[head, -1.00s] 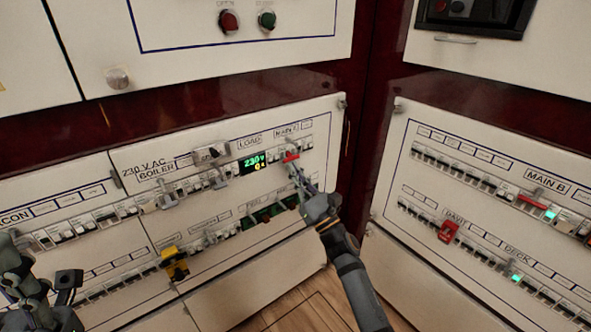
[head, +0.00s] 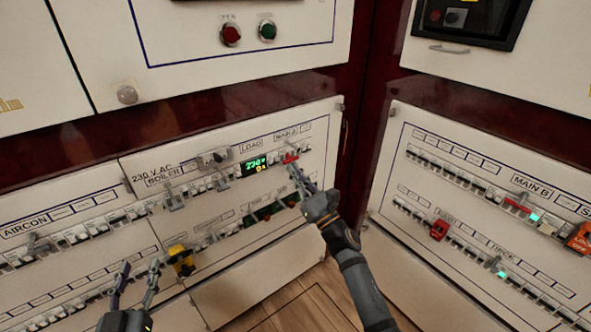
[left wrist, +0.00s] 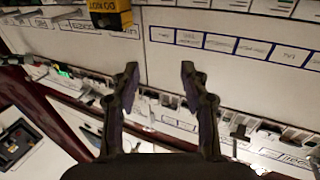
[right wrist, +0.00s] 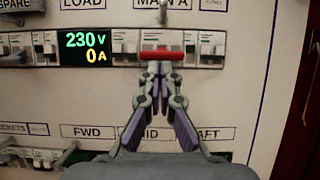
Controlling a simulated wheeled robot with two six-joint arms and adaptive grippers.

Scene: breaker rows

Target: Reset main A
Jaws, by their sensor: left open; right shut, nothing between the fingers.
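The main A breaker has a red handle (head: 290,158) in the upper row of the middle panel, under its label. In the right wrist view the red handle (right wrist: 162,55) lies level, just above my fingertips. My right gripper (head: 293,171) is shut and empty, tips pointing up at the handle's lower edge; it also shows in the right wrist view (right wrist: 160,70). I cannot tell whether they touch. My left gripper (head: 138,270) is open and empty in front of the lower left panel, and its spread fingers show in the left wrist view (left wrist: 158,72).
A meter (right wrist: 86,48) beside main A reads 230 V and 0 A. A yellow tag (head: 181,260) hangs in the lower row, left of my right arm. The right panel has a red main B handle (head: 516,206), a red lock (head: 439,230) and an orange tag (head: 580,238).

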